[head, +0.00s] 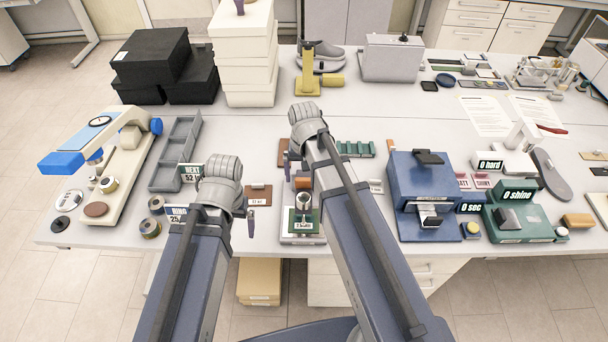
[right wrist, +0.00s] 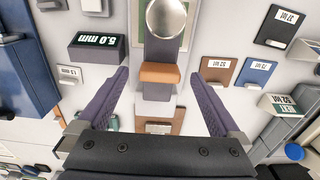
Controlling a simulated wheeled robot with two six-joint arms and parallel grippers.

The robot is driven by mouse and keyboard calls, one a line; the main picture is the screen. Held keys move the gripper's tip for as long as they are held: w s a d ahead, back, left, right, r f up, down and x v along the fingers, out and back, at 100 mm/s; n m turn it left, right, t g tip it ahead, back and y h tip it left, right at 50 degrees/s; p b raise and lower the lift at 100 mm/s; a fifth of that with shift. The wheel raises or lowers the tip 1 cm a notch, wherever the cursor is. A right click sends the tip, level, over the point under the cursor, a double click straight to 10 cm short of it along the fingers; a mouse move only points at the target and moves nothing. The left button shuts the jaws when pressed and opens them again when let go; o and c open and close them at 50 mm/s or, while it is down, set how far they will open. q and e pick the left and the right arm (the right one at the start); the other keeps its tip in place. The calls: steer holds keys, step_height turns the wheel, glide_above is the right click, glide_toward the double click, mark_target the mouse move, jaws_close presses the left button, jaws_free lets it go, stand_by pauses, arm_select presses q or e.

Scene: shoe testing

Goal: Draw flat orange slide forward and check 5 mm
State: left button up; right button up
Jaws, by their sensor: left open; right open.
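The flat orange slide (right wrist: 160,73) sits on a grey block of the gauge in the right wrist view, below the round silver part (right wrist: 166,18). In the head view the orange slide (head: 303,183) lies behind the silver cup (head: 303,201) on its green pad. My right gripper (right wrist: 160,80) is open, its purple fingers one on each side of the slide with gaps. I cannot tell their height above it. A display (right wrist: 97,40) reads 5.0 mm, upside down. My left gripper (head: 249,222) is open and empty left of the gauge, partly hidden by its arm.
A brown card (right wrist: 220,70) and a dark blue card (right wrist: 256,74) lie beside the gauge. A blue machine (head: 422,180) and a green 0 shine box (head: 518,220) stand right. A grey tray (head: 176,150) stands left. White boxes (head: 245,60) are stacked behind.

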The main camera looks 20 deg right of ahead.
mark_target(304, 180)
step_height(304, 180, up, 5)
steer(key=p, duration=0.4)
steer(key=shift+r, duration=0.1)
steer(key=shift+f, duration=0.25)
step_height(304, 180, down, 8)
steer(key=b, duration=0.7)
steer(key=shift+r+b, duration=0.25)
steer(key=shift+b, duration=0.15)
steer(key=shift+r, duration=0.2)
